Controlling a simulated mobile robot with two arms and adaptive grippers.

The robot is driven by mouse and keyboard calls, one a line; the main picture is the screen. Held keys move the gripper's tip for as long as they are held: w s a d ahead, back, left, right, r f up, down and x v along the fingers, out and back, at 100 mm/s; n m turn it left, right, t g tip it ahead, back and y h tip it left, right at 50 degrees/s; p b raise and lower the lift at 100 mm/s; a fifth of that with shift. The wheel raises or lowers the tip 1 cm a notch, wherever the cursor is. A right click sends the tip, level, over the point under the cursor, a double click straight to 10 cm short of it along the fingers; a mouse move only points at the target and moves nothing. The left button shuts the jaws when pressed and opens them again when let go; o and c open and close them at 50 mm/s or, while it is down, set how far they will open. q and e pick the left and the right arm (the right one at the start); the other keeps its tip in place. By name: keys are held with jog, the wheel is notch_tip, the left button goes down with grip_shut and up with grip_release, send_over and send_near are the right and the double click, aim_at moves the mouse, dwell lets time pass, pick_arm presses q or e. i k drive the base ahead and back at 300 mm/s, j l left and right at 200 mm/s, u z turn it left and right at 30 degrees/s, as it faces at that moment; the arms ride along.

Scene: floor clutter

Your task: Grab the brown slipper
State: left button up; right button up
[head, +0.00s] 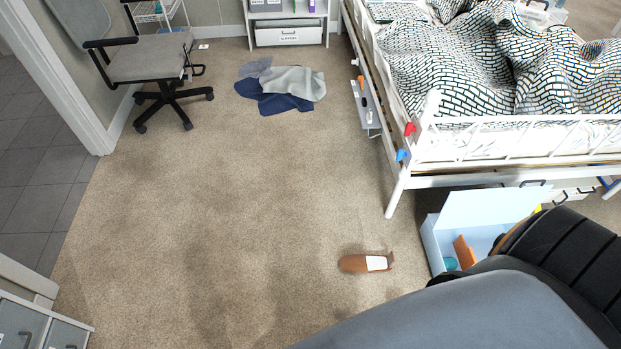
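A brown slipper (354,263) with a white patch lies on the beige carpet in the head view, low and right of the middle. It is left of an open light blue box. My own grey and black body parts fill the lower right corner, just below the slipper. Neither my left nor my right gripper is in view. Nothing is seen touching the slipper.
The open box (431,248) holds an orange item and a teal item. A white bed (470,180) stands at the upper right. Blue and grey cloths (290,85) lie near an office chair (150,62). A drawer unit (35,325) stands lower left. The middle carpet is clear.

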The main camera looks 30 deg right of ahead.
aim_at(352, 263)
jog(key=i+j+u, duration=0.1)
jog(key=i, duration=0.45)
jog(key=i+j, duration=0.25)
jog(key=i, duration=0.3)
jog(key=i+z, duration=0.25)
jog(key=z, duration=0.15)
jog(key=i+z, duration=0.4)
jog(key=i+j+z, duration=0.1)
jog(key=z, duration=0.25)
jog(key=i+j+z, duration=0.2)
jog(key=z, duration=0.2)
jog(key=i+z, duration=0.15)
jog(key=z, duration=0.3)
jog(key=i+j+z, duration=0.1)
jog(key=z, duration=0.35)
jog(key=i+j+z, duration=0.15)
jog(key=z, duration=0.3)
jog(key=i+j+z, duration=0.15)
jog(key=z, duration=0.25)
jog(key=i+j+z, duration=0.1)
jog(key=j+z, duration=0.15)
jog(key=z, duration=0.2)
jog(key=j+z, duration=0.25)
jog(key=z, duration=0.2)
